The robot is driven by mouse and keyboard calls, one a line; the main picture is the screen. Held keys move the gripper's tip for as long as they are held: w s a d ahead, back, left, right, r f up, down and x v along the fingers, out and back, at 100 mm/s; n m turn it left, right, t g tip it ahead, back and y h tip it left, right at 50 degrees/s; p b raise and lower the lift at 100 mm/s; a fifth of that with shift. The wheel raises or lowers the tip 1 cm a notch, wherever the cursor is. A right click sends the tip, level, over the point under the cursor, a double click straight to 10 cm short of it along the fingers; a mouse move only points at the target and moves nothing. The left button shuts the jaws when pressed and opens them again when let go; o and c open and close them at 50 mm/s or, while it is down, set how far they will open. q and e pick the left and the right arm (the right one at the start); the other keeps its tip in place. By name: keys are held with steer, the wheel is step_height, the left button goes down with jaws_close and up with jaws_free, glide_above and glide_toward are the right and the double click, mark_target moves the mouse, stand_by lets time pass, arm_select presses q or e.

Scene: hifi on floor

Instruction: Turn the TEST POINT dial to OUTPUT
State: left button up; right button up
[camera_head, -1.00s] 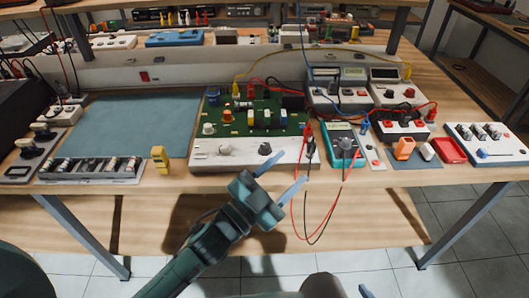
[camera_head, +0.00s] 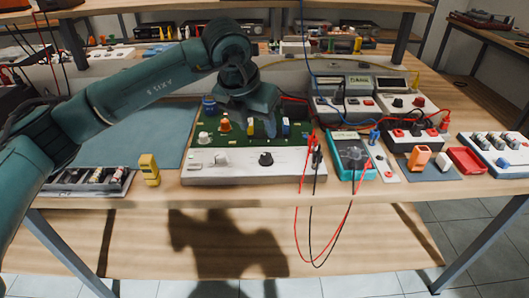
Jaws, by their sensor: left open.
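The green circuit board trainer (camera_head: 207,136) stands on the bench, with a white front panel (camera_head: 240,171). The panel carries a white knob (camera_head: 221,159) and a black knob (camera_head: 266,159). Their labels are too small to read, so I cannot tell which is the TEST POINT dial or where it points. My left gripper (camera_head: 262,122) is open above the board, behind the two knobs, with its fingers pointing down. It hides the board's back middle. I see no contact with either knob. My right gripper is not in view.
A teal multimeter (camera_head: 351,153) with red and black leads hanging over the bench edge stands right of the board. A yellow object (camera_head: 149,169) stands to the left, beside a tray of cylindrical parts (camera_head: 92,181). Power units (camera_head: 345,100) stand behind right. The blue-green mat (camera_head: 140,132) has bare space.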

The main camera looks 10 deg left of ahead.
mark_target(266, 155)
arm_select(q)
steer(key=x, duration=0.8)
steer(key=a+x, duration=0.1)
steer(key=x, duration=0.3)
steer(key=shift+w+d+f+p, duration=0.1)
steer(key=shift+w+f+p, duration=0.25)
steer(key=shift+w+p, duration=0.05)
steer(key=shift+c, duration=0.2)
steer(key=c, duration=0.9)
